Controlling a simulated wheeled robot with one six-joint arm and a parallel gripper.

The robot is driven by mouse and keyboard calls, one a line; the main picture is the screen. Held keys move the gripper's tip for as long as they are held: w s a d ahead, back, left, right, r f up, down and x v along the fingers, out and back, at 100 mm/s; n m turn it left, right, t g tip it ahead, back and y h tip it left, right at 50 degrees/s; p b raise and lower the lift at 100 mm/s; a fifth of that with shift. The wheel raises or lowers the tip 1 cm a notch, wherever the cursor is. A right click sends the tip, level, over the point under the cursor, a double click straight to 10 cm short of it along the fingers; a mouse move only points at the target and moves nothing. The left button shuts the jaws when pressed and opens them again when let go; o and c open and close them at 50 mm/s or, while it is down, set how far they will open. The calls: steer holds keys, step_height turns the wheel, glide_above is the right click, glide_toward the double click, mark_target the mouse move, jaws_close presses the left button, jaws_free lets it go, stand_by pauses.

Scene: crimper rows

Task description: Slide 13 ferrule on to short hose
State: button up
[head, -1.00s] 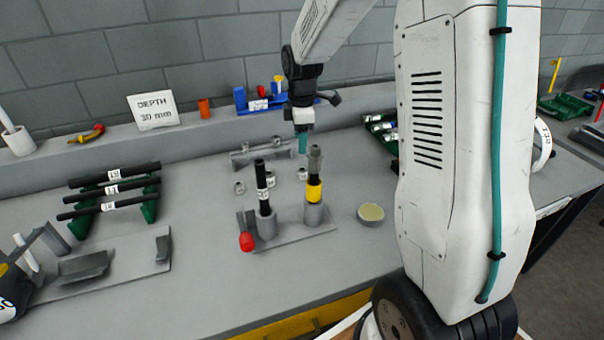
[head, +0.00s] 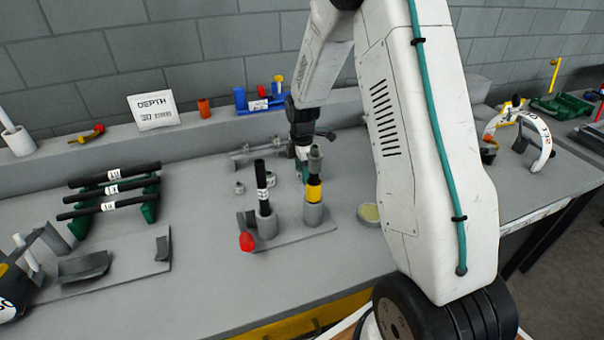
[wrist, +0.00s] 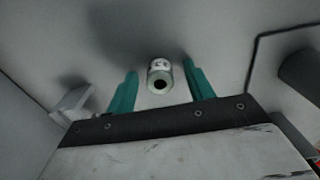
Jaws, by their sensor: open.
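In the wrist view a small silvery ferrule (wrist: 159,70) with a dark bore and a white label stands between the two teal fingers of my open gripper (wrist: 160,76). Gaps show on both sides, and I cannot read its number. In the head view my gripper (head: 302,172) is low behind the yellow-banded post (head: 314,192) and partly hidden by it. A black hose (head: 261,172) with a white label stands upright in a grey holder (head: 266,225), left of my gripper. Other small ferrules (head: 239,188) (head: 270,180) stand on the bench behind that hose.
Several black hoses (head: 114,187) lie on a green rack at left. A red knob (head: 247,242) sits beside the hose holder. A grey rail (head: 255,151) lies behind the ferrules. A round pale-topped dish (head: 369,213) is partly behind my arm.

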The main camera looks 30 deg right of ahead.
steer(key=c, duration=1.1)
